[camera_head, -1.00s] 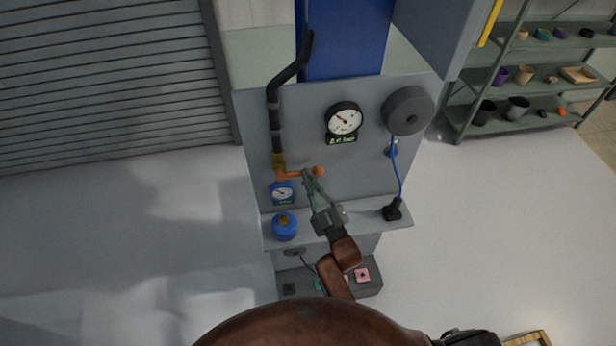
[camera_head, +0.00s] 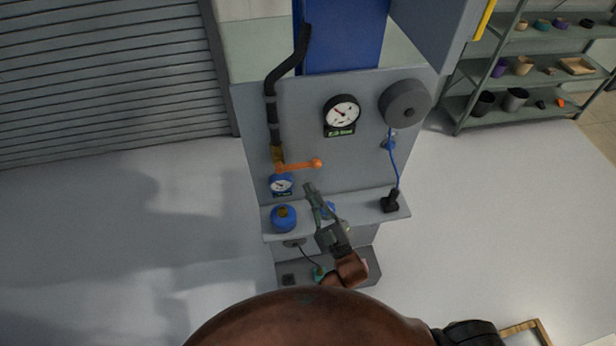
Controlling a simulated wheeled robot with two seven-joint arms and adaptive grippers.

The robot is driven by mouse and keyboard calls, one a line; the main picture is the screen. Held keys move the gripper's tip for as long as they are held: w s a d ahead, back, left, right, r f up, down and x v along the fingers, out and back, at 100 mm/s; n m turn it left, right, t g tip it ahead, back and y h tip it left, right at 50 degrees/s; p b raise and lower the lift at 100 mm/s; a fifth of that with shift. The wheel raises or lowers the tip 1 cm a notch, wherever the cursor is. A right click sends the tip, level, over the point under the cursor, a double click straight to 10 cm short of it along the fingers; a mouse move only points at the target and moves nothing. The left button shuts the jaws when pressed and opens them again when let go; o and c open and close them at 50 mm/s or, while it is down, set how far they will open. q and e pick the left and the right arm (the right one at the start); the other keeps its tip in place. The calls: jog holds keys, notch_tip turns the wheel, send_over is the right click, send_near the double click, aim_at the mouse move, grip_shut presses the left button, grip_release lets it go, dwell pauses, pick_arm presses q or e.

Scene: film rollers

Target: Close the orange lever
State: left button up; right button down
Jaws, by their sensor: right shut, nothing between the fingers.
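The orange lever (camera_head: 300,165) sticks out to the right, nearly level, from the brass valve (camera_head: 277,155) at the lower end of the black hose on the grey panel. Its rounded end is at the right. My right gripper (camera_head: 308,188) is shut and empty just below the lever, with a small gap between the fingertips and the lever. My left gripper is not in view.
A small blue gauge (camera_head: 281,184) hangs below the valve. A blue canister (camera_head: 284,218) and a black plug-like part (camera_head: 390,201) stand on the ledge. A larger gauge (camera_head: 342,112) and a dark grey reel (camera_head: 404,103) are higher on the panel. Shelves (camera_head: 516,104) stand at the right.

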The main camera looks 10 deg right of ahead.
jog(key=shift+s+f, duration=0.2)
jog(key=shift+s, duration=0.25)
jog(key=shift+s+f, duration=0.2)
jog(key=shift+s, duration=0.25)
jog(key=shift+f, duration=0.1)
